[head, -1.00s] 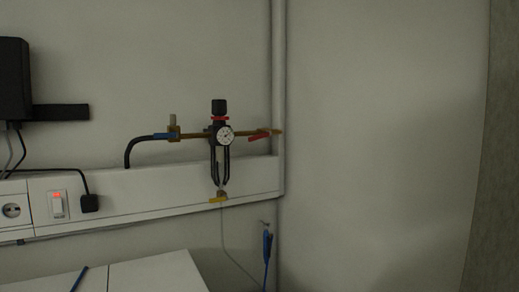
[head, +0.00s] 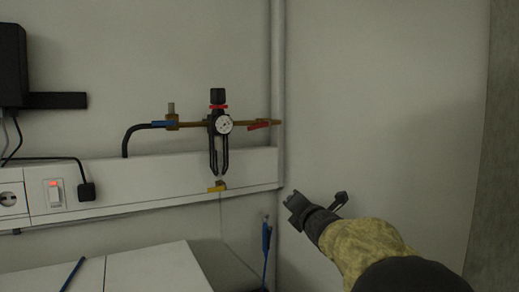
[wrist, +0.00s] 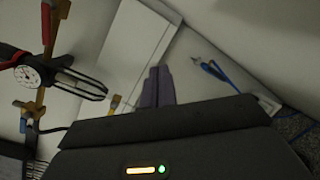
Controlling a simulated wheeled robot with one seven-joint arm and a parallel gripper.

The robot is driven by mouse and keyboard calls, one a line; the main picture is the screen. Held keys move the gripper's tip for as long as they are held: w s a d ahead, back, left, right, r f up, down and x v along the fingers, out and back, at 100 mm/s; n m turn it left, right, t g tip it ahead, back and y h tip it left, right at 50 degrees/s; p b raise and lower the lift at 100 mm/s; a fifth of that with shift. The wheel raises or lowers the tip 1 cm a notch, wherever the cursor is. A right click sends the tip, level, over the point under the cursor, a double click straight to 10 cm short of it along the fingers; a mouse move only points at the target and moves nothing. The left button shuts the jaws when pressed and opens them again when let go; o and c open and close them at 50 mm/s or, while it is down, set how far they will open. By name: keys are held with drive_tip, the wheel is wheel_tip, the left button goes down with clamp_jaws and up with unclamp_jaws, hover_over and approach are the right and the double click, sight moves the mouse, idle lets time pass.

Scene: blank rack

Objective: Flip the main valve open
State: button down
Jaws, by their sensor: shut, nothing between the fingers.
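A brass pipe (head: 190,125) on the wall carries a valve with a red handle (head: 259,125) at its right end. The handle lies nearly along the pipe. Left of it is a black regulator (head: 217,100) with a round white gauge (head: 224,124). A small yellow handle (head: 217,187) sits below the regulator. I cannot tell from labels which valve is the main one. My gripper (head: 292,205) is shut and empty, below and right of the red handle, touching nothing. In the wrist view, its closed fingers (wrist: 158,84) show, with the red handle (wrist: 46,25) at the upper left.
A white wall trunking (head: 150,190) runs below the pipe, with a lit red switch (head: 54,193). A black hose (head: 128,142) curves down at the left. A blue tool (head: 266,240) hangs near the corner. A white worktop (head: 150,270) is below. The right wall is bare.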

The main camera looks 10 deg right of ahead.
sight(258, 126)
drive_tip(key=a+r+n+y, duration=0.1)
drive_tip(key=r+n+y, duration=0.2)
drive_tip(key=r+n, duration=0.2)
drive_tip(key=a+r+n+t+y, duration=0.1)
drive_tip(key=r+n, duration=0.4)
drive_tip(key=n, duration=0.5)
drive_tip(key=shift+w+a+r+y+b, duration=0.3)
drive_tip(key=shift+a+y, duration=0.3)
drive_tip(key=shift+y, duration=0.5)
drive_tip(key=shift+f, duration=0.1)
drive_tip(key=w+a+r+p, duration=0.4)
drive_tip(key=w+r+p, duration=0.2)
drive_tip(key=w+p, duration=0.2)
drive_tip(key=p, duration=0.2)
drive_tip(key=shift+w+a+p, duration=0.15)
drive_tip(key=shift+w+p, duration=0.15)
drive_tip(key=shift+w, duration=0.1)
drive_tip(key=shift+r, duration=0.1)
